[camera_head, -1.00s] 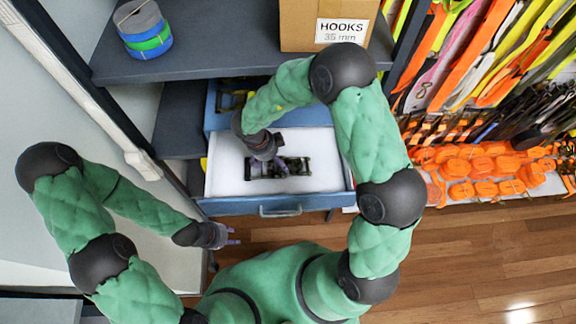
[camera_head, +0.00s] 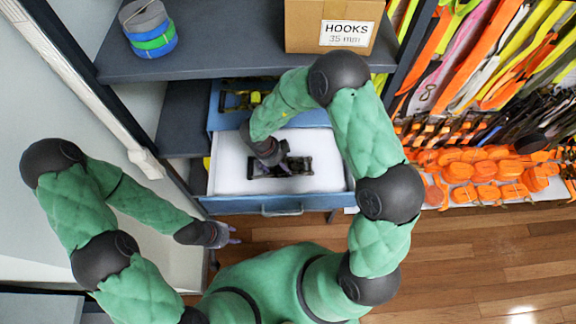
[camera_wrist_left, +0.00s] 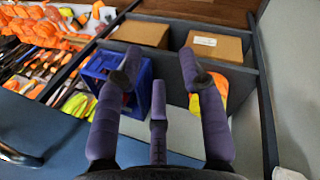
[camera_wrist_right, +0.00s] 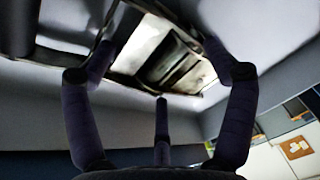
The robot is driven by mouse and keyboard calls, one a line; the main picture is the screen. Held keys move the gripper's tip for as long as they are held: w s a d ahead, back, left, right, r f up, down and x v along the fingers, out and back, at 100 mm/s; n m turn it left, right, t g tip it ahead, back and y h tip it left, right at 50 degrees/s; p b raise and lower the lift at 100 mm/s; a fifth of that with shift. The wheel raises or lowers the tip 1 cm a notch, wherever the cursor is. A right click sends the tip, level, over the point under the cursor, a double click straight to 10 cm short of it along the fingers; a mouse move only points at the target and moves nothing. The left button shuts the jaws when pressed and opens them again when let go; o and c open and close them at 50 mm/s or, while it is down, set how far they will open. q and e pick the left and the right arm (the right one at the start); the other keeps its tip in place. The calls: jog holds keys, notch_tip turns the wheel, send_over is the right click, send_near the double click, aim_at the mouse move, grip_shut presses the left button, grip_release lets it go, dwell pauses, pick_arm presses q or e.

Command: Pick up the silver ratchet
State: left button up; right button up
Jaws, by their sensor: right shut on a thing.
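The silver ratchet (camera_head: 299,166) lies in the open drawer and looks dark in the head view. In the right wrist view the ratchet (camera_wrist_right: 165,58) is a shiny metal frame between my fingers. My right gripper (camera_head: 278,160) reaches down into the drawer and is shut on the ratchet; the hand hides part of it. In the right wrist view my right gripper (camera_wrist_right: 155,60) has fingers on both sides of the frame. My left gripper (camera_head: 232,236) is open and empty, left of the drawer's front; its spread fingers show in the left wrist view (camera_wrist_left: 160,65).
The white-lined drawer (camera_head: 228,180) has a blue front with a handle. Behind it a blue compartment (camera_head: 214,118) holds another dark ratchet-like item. A shelf above carries a HOOKS box (camera_head: 300,25) and strap rolls (camera_head: 150,30). Straps hang at right; the floor in front is clear.

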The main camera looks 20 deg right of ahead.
notch_tip(320, 180, up, 10)
dwell(0.6)
dwell(0.9)
